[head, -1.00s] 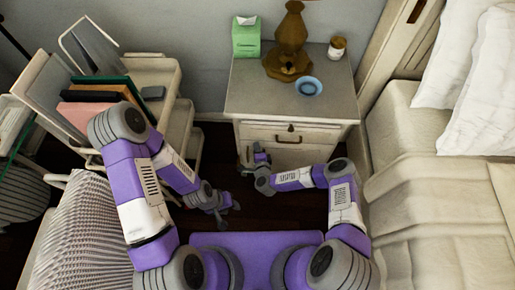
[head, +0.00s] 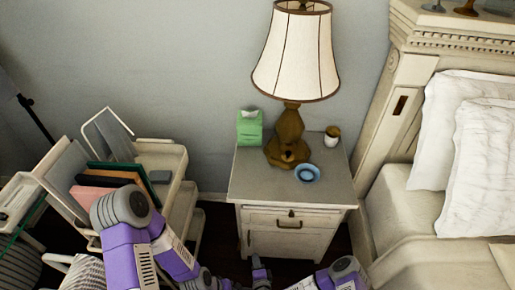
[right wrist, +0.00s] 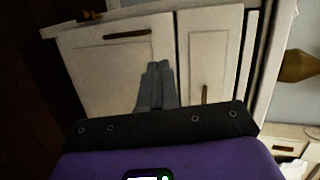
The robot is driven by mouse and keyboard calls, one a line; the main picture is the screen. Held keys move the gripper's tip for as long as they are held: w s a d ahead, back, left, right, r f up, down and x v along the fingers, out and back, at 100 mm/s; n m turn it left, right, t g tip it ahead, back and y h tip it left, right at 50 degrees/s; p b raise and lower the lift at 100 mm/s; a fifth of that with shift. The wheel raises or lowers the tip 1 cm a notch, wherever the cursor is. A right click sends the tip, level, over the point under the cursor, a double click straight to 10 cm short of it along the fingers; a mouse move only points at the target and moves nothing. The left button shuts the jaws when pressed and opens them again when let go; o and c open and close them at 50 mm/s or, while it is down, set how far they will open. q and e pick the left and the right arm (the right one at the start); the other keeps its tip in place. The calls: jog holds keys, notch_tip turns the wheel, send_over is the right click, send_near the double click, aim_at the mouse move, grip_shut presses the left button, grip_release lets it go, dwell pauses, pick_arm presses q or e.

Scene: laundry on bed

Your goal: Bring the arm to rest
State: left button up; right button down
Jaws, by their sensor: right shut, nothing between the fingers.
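My right gripper (head: 259,268) shows at the bottom edge of the head view, in front of the nightstand (head: 236,192). In the right wrist view its two grey fingers (right wrist: 157,68) lie together, shut and empty, pointing at the white cabinet front (right wrist: 112,65). My left arm comes in from the lower left, purple and grey. Its wrist sits at the bottom edge, and the fingers are cut off or too small to read.
A lamp (head: 296,55), a blue bowl (head: 307,173), a green tissue box (head: 250,126) and a small jar (head: 333,136) stand on the nightstand. A cart (head: 163,160) with books (head: 118,174) is at left. The bed with white pillows (head: 486,165) is at right.

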jog(key=s+d+r+n+g+p, duration=0.2)
jog(key=s+d+r+n+g, duration=0.3)
jog(key=s+r+n+g, duration=0.1)
jog(key=s+d+r+n+g+y+p, duration=0.1)
jog(key=s+d+r+n+g, duration=0.4)
jog(key=s, duration=0.4)
jog(key=r+n+g, duration=0.1)
jog(key=n+g, duration=0.1)
jog(key=shift+s+d+g+y+p, duration=0.25)
jog(key=shift+s+g+y+p, duration=0.05)
jog(key=shift+g+p, duration=0.1)
